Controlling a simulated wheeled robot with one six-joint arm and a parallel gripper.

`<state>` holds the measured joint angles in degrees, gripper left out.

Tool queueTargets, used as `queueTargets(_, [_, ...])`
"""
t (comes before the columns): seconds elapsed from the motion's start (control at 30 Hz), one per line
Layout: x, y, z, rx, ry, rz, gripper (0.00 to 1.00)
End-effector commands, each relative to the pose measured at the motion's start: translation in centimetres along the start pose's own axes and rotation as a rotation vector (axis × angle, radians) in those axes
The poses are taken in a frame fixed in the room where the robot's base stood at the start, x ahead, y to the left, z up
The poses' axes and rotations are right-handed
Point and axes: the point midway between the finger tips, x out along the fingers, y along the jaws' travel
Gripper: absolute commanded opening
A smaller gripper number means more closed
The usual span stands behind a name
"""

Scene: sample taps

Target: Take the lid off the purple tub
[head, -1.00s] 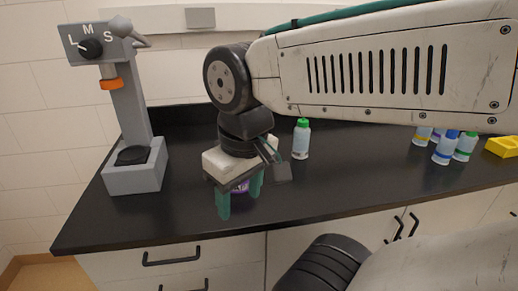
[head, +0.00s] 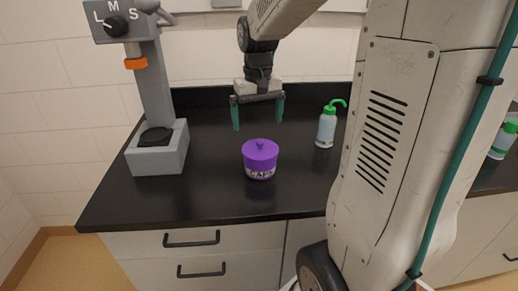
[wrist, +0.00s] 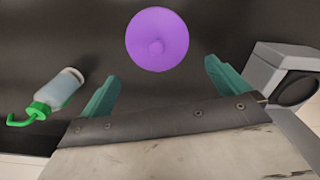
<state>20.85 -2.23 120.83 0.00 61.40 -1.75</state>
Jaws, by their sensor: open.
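The purple tub (head: 260,168) stands upright on the black bench and has lettering on its front. Its purple lid (head: 261,149) with a small knob is seated on top. The wrist view shows the lid (wrist: 156,40) from above, ahead of the fingertips and roughly between their lines. My gripper (head: 258,113) is open and empty, with its green fingers pointing down. It hangs above and behind the tub in the head view, apart from it. The fingers also show in the wrist view (wrist: 160,82).
A grey tap stand (head: 157,148) with a knob marked L, M, S and an orange ring stands at the left. A wash bottle with a green spout (head: 326,128) stands right of the tub. My arm hides part of the right bench.

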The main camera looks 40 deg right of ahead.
Motion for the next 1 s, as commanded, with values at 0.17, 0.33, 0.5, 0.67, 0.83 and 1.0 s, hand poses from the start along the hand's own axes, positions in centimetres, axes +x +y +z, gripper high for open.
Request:
queueTargets(0.17, [2.1, 0.0, 0.2, 0.0, -0.002, 0.0, 1.0])
queueTargets(0.33, [4.6, 0.2, 0.9, -0.001, -0.004, 0.0, 1.0])
queueTargets(0.5, [6.5, 0.2, 0.9, -0.001, -0.002, 0.0, 1.0])
queueTargets(0.67, [6.9, 0.2, 0.9, -0.001, 0.0, 0.0, 1.0])
queueTargets(0.83, [6.9, 0.2, 0.9, -0.001, 0.0, 0.0, 0.86])
queueTargets(1.0, [6.8, 0.2, 0.9, -0.001, 0.0, 0.0, 0.71])
